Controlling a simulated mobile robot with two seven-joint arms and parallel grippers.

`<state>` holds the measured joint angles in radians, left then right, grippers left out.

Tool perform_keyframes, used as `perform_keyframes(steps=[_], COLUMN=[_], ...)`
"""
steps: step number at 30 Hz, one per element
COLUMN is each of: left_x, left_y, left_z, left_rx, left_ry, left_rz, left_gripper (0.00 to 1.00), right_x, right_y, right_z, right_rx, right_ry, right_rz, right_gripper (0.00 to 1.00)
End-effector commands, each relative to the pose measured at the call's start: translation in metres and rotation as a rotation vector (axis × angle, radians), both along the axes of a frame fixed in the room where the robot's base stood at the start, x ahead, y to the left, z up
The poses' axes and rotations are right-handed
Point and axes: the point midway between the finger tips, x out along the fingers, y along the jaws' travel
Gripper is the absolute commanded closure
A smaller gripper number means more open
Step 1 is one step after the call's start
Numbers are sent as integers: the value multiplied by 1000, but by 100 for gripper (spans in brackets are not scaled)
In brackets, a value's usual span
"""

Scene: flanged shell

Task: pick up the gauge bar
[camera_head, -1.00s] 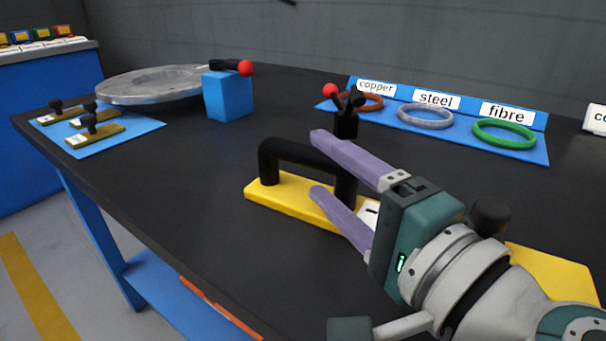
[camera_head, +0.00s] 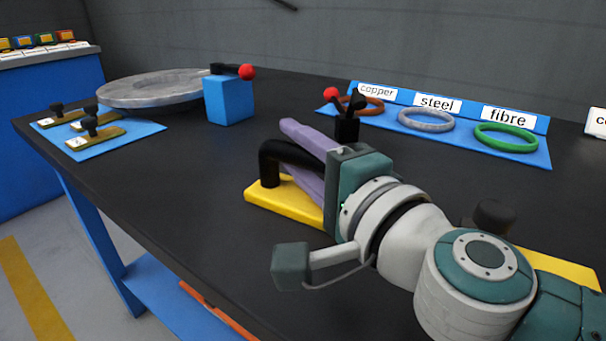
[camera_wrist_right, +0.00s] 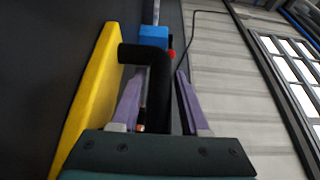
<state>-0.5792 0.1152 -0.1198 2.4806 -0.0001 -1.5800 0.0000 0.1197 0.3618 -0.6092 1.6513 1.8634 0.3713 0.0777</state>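The gauge bar (camera_head: 283,203) is a long yellow bar with a black arched handle (camera_head: 268,160). It lies on the dark bench in the head view, its middle hidden behind my right arm. It also shows at the left of the right wrist view (camera_wrist_right: 90,90). My right gripper (camera_head: 288,148) has its two purple fingers open on either side of the handle's grip. In the right wrist view the handle lies between the fingers (camera_wrist_right: 160,75), with a gap to the right finger. My left gripper is not in view.
Behind are a blue block (camera_head: 229,100) with a red-knobbed lever, a grey round flange (camera_head: 150,88) and a black post clamp (camera_head: 347,128). A blue rack (camera_head: 535,155) holds copper, steel and fibre rings. A blue mat (camera_head: 140,133) holds small tagged pieces. The bench's front left is clear.

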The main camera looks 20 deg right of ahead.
Motion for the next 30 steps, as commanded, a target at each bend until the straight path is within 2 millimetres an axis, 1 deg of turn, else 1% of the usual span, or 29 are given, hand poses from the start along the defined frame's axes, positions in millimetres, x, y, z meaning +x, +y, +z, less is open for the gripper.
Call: perform_keyframes(steps=[1,11,30], left_x=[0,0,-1], left_y=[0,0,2], left_z=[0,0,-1], left_rx=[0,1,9], left_ry=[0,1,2], left_rz=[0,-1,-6], left_gripper=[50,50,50], right_x=[0,0,0], right_y=[0,0,0], right_z=[0,0,0], right_rx=[0,0,-1], right_ry=[0,0,0], right_rz=[0,0,-1], right_gripper=[62,99,100])
